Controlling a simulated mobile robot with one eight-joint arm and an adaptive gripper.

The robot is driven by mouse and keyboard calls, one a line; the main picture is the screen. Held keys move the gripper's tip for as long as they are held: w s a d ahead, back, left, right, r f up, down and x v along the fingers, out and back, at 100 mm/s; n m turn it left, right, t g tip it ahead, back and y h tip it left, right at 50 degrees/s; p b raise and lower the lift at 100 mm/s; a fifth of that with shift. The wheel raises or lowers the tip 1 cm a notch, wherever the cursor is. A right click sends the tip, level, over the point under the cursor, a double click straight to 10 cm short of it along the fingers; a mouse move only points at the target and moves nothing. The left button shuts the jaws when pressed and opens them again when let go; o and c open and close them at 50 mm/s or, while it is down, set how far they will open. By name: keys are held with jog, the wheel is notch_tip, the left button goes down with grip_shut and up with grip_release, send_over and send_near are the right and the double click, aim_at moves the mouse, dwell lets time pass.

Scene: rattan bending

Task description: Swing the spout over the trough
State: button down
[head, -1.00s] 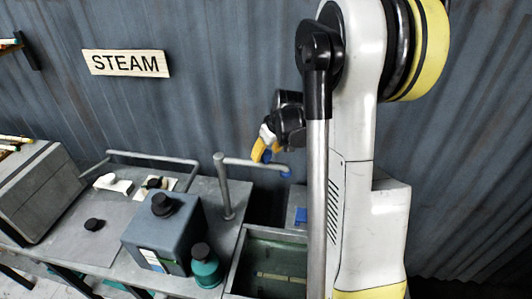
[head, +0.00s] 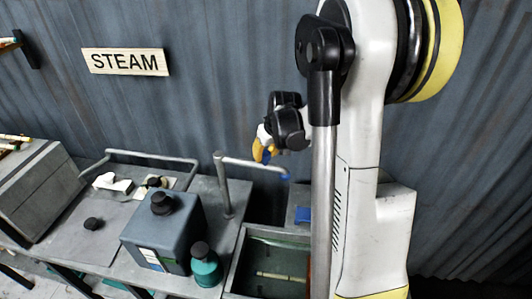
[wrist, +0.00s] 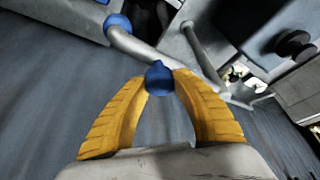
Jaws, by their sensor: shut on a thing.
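The spout (head: 252,165) is a grey pipe reaching right from an upright post (head: 225,188) on the bench, with a blue tip (head: 286,177). In the head view the tip appears beyond the far edge of the trough (head: 268,231), a grey-rimmed green-walled tank. My gripper (head: 263,157) is at the spout's arm. In the wrist view my yellow fingers are shut on a small blue knob (wrist: 158,76) beside the pipe (wrist: 178,62); the blue tip (wrist: 118,25) is upper left. My arm hides the trough's right side.
A dark blue-grey box canister (head: 160,235) and a teal bottle (head: 205,266) stand on the bench left of the trough. A grey bent rail (head: 150,156) runs along the back. A corrugated wall with a STEAM sign (head: 125,61) is behind.

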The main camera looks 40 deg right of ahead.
jog(key=s+a+m+g+h+b, duration=0.1)
jog(key=s+a+m+h+b, duration=0.1)
jog(key=a+m, duration=0.6)
jog(key=shift+s+a+g+h+b, duration=0.35)
jog(key=shift+s+a+b, duration=0.35)
jog(key=shift+a, duration=0.95)
jog(key=c, duration=1)
grip_release()
jog(key=v, duration=1.2)
